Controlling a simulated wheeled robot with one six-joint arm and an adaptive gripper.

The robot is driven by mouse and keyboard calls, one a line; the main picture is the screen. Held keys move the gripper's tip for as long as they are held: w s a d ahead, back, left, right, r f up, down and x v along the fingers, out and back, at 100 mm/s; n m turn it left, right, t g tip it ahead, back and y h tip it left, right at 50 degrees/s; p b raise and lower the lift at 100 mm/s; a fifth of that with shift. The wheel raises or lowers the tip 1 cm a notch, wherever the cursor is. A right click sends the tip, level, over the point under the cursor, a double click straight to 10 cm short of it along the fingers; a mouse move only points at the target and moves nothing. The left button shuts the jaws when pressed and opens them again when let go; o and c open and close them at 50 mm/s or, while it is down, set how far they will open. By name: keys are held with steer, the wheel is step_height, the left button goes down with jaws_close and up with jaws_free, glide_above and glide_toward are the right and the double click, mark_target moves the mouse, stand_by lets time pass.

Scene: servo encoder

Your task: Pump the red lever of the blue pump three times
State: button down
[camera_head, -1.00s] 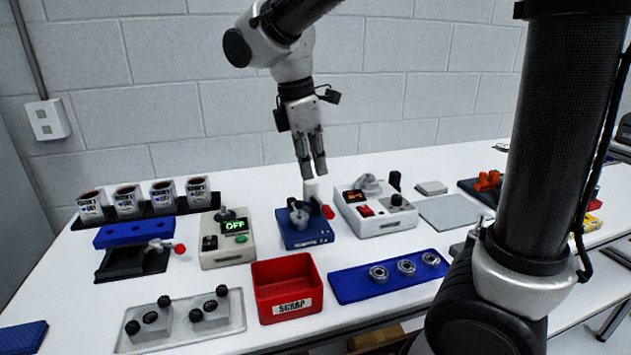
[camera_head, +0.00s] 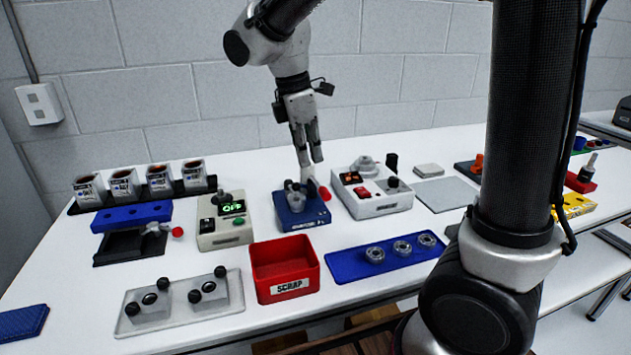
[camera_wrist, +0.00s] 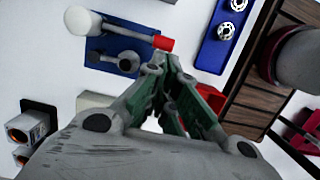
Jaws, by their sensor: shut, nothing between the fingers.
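The blue pump (camera_head: 291,214) stands on the white table in the middle of the head view, with a grey fitting on its top. Its red lever end (camera_head: 324,193) sticks out at the pump's upper right. In the wrist view the pump base (camera_wrist: 112,38) lies at upper left, and the red end (camera_wrist: 162,43) lies just beyond my fingertips. My gripper (camera_head: 310,163) points down above and behind the pump. Its fingers are shut and empty, with the tips (camera_wrist: 165,60) close to the red end. I cannot tell whether they touch it.
A grey box with a green OFF display (camera_head: 232,208) stands left of the pump. A white control box (camera_head: 375,207) stands close on its right. A red SCRAP bin (camera_head: 288,290) and a blue tray with bearings (camera_head: 346,262) are in front. Cups stand at back left.

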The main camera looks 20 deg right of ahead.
step_height(320, 180, down, 7)
steer(key=d, duration=0.1)
steer(key=shift+d, duration=0.2)
steer(key=shift+s+f, duration=0.35)
steer(key=shift+f, duration=0.6)
steer(key=shift+s+f, duration=0.3)
steer(key=shift+f, duration=0.6)
steer(key=s+a+r, duration=0.1)
steer(key=s+r, duration=0.1)
steer(key=r, duration=0.4)
steer(key=s+a+r, duration=0.1)
steer(key=s+r, duration=0.1)
steer(key=r, duration=0.5)
steer(key=shift+a+r, duration=0.15)
steer(key=shift+a, duration=0.25)
